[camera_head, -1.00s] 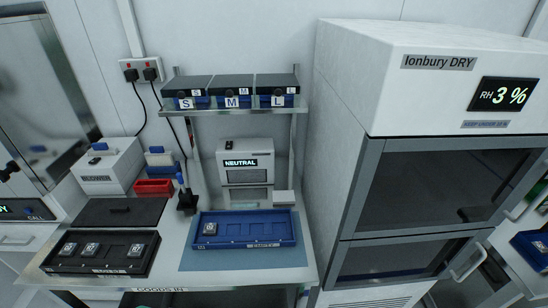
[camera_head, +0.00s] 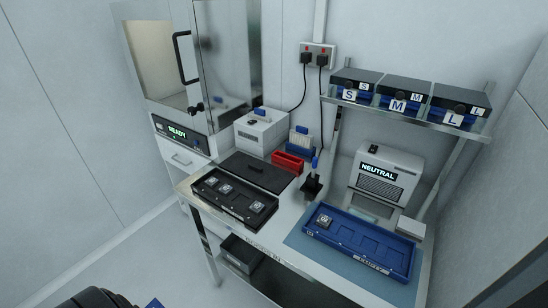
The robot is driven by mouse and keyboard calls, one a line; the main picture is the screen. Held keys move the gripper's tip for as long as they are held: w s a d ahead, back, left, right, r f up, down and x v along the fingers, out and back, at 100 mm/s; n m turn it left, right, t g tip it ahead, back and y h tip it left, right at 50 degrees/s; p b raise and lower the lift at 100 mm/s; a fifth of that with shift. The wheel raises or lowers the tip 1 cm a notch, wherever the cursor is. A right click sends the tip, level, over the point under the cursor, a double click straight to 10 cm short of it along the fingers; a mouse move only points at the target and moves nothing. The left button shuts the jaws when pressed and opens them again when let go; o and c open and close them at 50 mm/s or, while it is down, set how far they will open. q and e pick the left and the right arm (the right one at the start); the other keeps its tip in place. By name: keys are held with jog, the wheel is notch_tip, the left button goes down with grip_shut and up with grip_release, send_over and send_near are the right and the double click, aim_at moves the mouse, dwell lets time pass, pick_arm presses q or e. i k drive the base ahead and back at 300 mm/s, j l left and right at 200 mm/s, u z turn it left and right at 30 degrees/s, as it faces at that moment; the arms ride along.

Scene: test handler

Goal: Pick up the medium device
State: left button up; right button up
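Several small square grey devices are in view. Three sit in the black tray (camera_head: 234,209) at the left of the bench: one at its far left (camera_head: 212,181), one beside it (camera_head: 226,189) and one near its right end (camera_head: 257,207). Another device (camera_head: 324,221) sits at the left end of the blue tray (camera_head: 372,238). Their size marks are too small to read, so I cannot tell which is the medium one. Neither gripper shows. A dark rounded part at the bottom left edge may be mine.
S, M and L boxes (camera_head: 402,94) stand on the shelf above the bench. A NEUTRAL unit (camera_head: 385,175), a red bin (camera_head: 288,163), a black lid (camera_head: 258,172) and a white box (camera_head: 261,132) stand behind the trays. A cabinet showing READY (camera_head: 178,133) is at left.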

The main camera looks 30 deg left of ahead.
aim_at(212, 182)
jog(key=u, duration=1.15)
